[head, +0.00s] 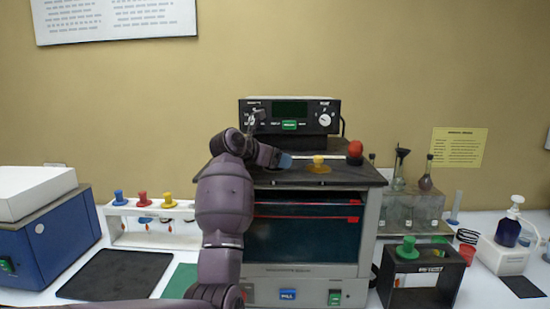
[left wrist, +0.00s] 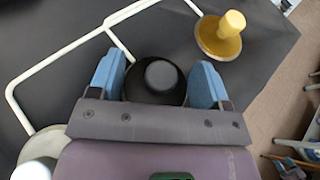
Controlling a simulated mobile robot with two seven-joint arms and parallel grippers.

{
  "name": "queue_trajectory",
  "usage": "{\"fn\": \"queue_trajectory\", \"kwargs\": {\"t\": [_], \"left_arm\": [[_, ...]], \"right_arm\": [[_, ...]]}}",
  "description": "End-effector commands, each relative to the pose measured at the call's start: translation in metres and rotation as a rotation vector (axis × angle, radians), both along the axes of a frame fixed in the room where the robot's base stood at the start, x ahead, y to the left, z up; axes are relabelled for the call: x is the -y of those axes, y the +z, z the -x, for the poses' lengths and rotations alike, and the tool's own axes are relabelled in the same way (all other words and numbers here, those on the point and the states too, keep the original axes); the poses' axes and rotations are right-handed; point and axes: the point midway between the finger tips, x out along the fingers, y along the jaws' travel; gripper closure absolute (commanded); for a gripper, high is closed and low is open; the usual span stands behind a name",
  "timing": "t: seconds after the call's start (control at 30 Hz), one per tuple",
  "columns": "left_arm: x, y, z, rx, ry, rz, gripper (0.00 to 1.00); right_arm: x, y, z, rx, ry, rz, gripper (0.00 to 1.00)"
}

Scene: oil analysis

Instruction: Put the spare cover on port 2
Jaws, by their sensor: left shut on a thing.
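My left gripper (head: 285,161) is over the dark top of the analyser (head: 300,215), just left of a yellow cover (head: 319,162). In the left wrist view its blue fingers are shut on a round black cover (left wrist: 160,78) with a knob. I cannot tell whether this cover rests on the top or is held just above it. The yellow cover sits on the top beyond the fingers in that view (left wrist: 220,36). A red cover (head: 355,150) stands farther right. A green cover (head: 407,247) sits on a black stand (head: 452,268). I cannot read any port numbers. My right gripper is not in view.
A white tube frame (left wrist: 65,62) runs over the top near my fingers. A control box (head: 290,112) stands behind. A white rack (head: 120,232) with coloured covers is at left, beside a blue machine (head: 52,245). Glassware (head: 426,180) stands at right.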

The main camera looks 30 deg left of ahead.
Motion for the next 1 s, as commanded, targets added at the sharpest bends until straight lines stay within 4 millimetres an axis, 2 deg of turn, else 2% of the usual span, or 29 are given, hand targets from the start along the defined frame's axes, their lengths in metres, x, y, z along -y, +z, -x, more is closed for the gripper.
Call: {"fn": "queue_trajectory", "kwargs": {"t": [0.37, 0.4, 0.6, 0.87, 1.0], "left_arm": [[0.0, -0.002, 0.0, 0.0, 0.0, 0.0, 0.53], [0.0, -0.002, 0.0, 0.0, 0.0, 0.0, 0.28], [0.0, -0.002, 0.0, 0.0, 0.001, 0.0, 0.0], [-0.001, -0.002, 0.002, 0.001, 0.001, 0.0, 0.0], [-0.004, 0.003, 0.014, 0.003, 0.002, 0.0, 0.0]], "right_arm": [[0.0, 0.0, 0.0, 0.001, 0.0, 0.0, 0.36], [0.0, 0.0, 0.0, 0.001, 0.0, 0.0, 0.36], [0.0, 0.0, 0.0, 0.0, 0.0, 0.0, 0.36], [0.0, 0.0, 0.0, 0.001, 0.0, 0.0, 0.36], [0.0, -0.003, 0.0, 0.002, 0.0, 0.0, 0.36]]}}
